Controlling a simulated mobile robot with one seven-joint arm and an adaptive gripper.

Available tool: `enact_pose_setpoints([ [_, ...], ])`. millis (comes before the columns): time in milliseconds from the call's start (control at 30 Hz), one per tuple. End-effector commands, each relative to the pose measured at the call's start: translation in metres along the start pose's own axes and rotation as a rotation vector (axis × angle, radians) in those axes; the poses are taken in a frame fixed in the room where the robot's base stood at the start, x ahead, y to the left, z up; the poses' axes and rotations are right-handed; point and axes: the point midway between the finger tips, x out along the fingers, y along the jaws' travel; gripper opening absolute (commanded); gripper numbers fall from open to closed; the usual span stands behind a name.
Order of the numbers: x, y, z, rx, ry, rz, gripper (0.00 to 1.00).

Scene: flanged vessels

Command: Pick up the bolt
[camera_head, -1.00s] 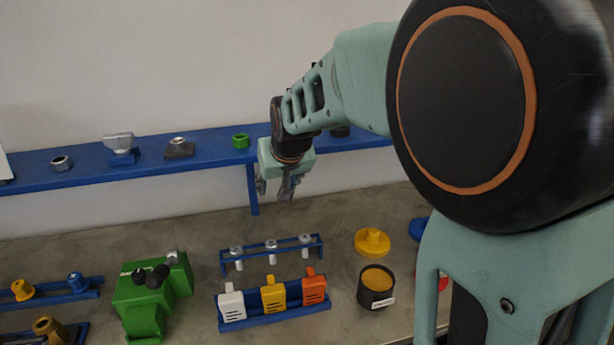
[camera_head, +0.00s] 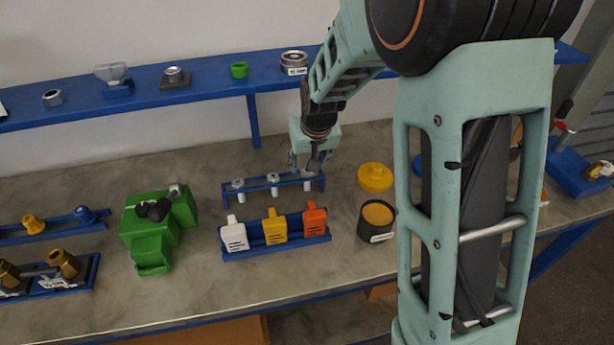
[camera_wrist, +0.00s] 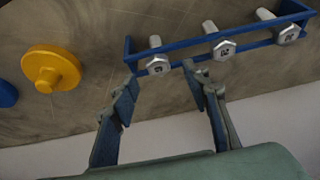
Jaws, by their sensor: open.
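Three silver hex-head bolts stand in a blue rack (camera_head: 255,187) on the bench: the left bolt (camera_head: 239,187), the middle bolt (camera_head: 272,183) and the right bolt (camera_head: 307,183). My gripper (camera_head: 309,168) is open, pointing down at the rack's right end, over the right bolt. In the wrist view the bolt nearest the yellow lid (camera_wrist: 157,64) shows its numbered head just beyond and between my two fingertips (camera_wrist: 160,77). I cannot tell whether the fingers touch it. The other two heads (camera_wrist: 224,50) (camera_wrist: 289,34) lie to the right, clear of the fingers.
A holder with white, yellow and orange tags (camera_head: 275,248) stands in front of the rack. The yellow lid (camera_head: 375,177) and a black cup (camera_head: 376,221) are to the right. A green vise-like block (camera_head: 155,225) is left. A blue shelf (camera_head: 200,84) runs behind.

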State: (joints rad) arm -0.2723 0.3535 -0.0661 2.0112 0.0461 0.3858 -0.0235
Motion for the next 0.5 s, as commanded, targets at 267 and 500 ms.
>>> enact_pose_setpoints([
  [267, 0.03, 0.001, 0.001, -0.002, -0.002, 0.0, 0.43],
  [500, 0.033, 0.001, 0.001, -0.001, 0.001, 0.0, 0.43],
])
